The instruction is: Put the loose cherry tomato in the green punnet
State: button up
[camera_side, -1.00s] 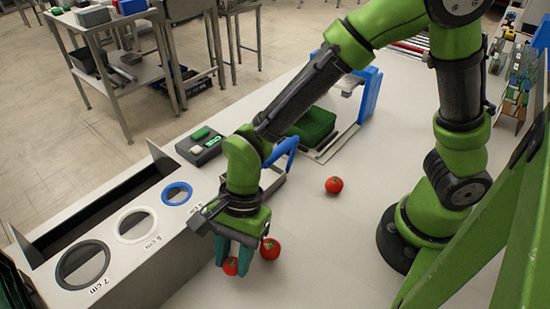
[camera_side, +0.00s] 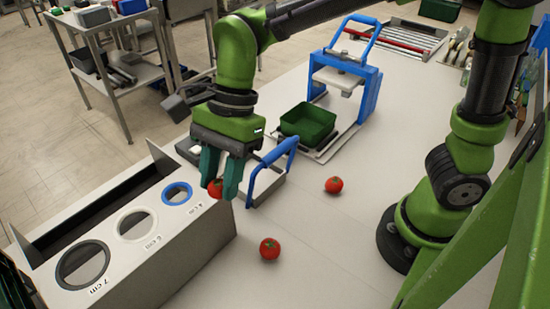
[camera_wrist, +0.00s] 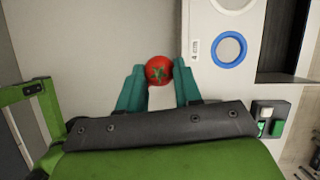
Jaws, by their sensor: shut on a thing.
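My gripper (camera_side: 222,190) is shut on a small red tomato (camera_side: 214,188) and holds it in the air, left of the blue handle. In the wrist view the tomato (camera_wrist: 159,69) sits between the two teal fingertips (camera_wrist: 160,80), its green calyx facing the camera. The green punnet (camera_side: 308,122) stands on a plate under the blue frame, at the back right of my gripper. It is open at the top, and no tomato shows in it. Two other red tomatoes lie on the table, one at the front (camera_side: 270,248) and one to the right (camera_side: 334,184).
A sizing box with round holes (camera_side: 135,235) stands at the left. A tray with a raised blue handle (camera_side: 272,165) is just right of my gripper. The blue sealing frame (camera_side: 368,95) rises beside and behind the punnet. The table's middle is mostly clear.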

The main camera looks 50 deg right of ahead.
jog(key=w+d+m+t, duration=0.1)
jog(key=w+d+m, duration=0.1)
jog(key=w+d, duration=0.35)
jog(key=w+d+m, duration=0.2)
jog(key=d, duration=0.6)
jog(key=w+d+m+t, duration=0.1)
jog(key=w+d+m, duration=0.1)
jog(key=w+d, duration=0.3)
jog(key=s+d+m+t+h, duration=0.1)
jog(key=d+m, duration=0.1)
jog(key=d, duration=1)
jog(key=s+d+m+t, duration=0.1)
jog(key=s+d+m, duration=0.15)
jog(key=d, duration=0.85)
jog(key=shift+w+a+f, duration=0.1)
jog(key=shift+w+f, duration=0.05)
jog(key=shift+f, duration=2.75)
jog(key=shift+w+f, duration=0.15)
jog(key=shift+f, duration=2.7)
jog(key=shift+w+a+f, duration=0.1)
jog(key=shift+w+f, duration=0.05)
jog(key=shift+f, duration=2.75)
jog(key=o, duration=1.1)
